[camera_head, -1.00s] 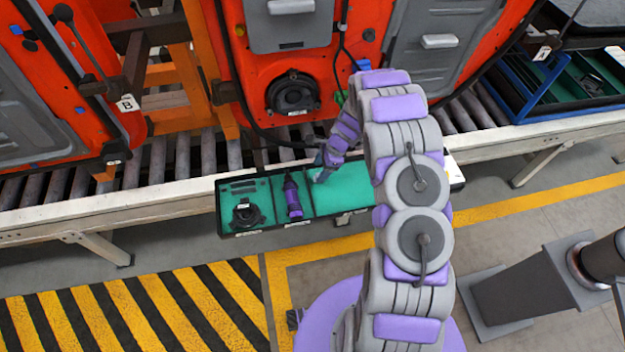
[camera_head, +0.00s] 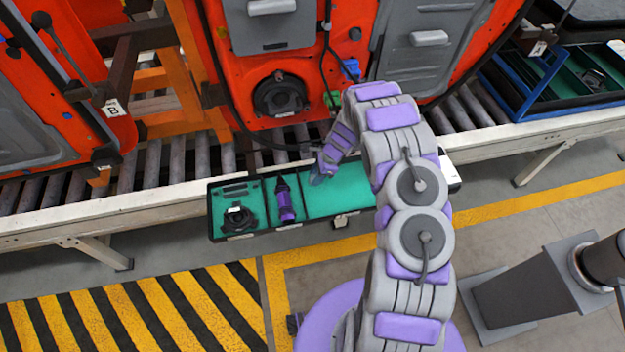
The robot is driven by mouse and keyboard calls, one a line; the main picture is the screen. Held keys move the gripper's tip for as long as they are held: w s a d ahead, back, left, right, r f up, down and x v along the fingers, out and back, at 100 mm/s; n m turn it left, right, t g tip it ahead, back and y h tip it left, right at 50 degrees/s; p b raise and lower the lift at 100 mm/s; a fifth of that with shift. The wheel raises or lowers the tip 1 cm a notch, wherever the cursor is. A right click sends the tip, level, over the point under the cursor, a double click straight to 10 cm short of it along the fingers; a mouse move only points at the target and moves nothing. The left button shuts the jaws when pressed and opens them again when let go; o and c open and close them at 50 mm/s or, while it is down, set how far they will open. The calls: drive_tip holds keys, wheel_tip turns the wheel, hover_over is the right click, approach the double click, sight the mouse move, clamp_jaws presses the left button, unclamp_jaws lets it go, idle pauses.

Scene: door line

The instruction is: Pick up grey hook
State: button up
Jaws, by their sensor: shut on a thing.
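My gripper (camera_head: 316,178) is at the left end of the large green compartment of the black-rimmed parts tray (camera_head: 345,201), close to the divider. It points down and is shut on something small. The grey hook cannot be made out clearly; a small greyish shape at the fingertips fits it, but the fingers and the small scale hide its outline. I cannot tell whether the held thing touches the tray floor.
The tray also holds a purple-and-black tool (camera_head: 286,205) and a black round part (camera_head: 239,219). Behind it runs a roller conveyor (camera_head: 150,170) with orange door panels (camera_head: 232,60) close to my arm. A blue-framed rack (camera_head: 535,90) stands at the right.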

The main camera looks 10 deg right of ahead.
drive_tip(key=shift+d, duration=0.2)
drive_tip(key=shift+c, duration=1.5)
drive_tip(key=shift+a, duration=0.4)
drive_tip(key=shift+c, duration=0.7)
drive_tip(key=shift+a, duration=1)
clamp_jaws()
drive_tip(key=shift+d+r, duration=0.1)
drive_tip(key=shift+d, duration=0.4)
drive_tip(key=p+v, duration=0.1)
drive_tip(key=v, duration=0.2)
drive_tip(key=shift+w+r, duration=0.15)
drive_tip(key=shift+r, duration=0.3)
drive_tip(key=s, duration=0.1)
drive_tip(key=s+d, duration=0.1)
drive_tip(key=s, duration=0.1)
drive_tip(key=s+d+p, duration=0.1)
drive_tip(key=shift+s+r, duration=0.2)
drive_tip(key=shift+s, duration=0.05)
drive_tip(key=s+d+p, duration=0.1)
drive_tip(key=s+d, duration=0.6)
drive_tip(key=shift+s+r, duration=0.3)
drive_tip(key=shift+r, duration=0.1)
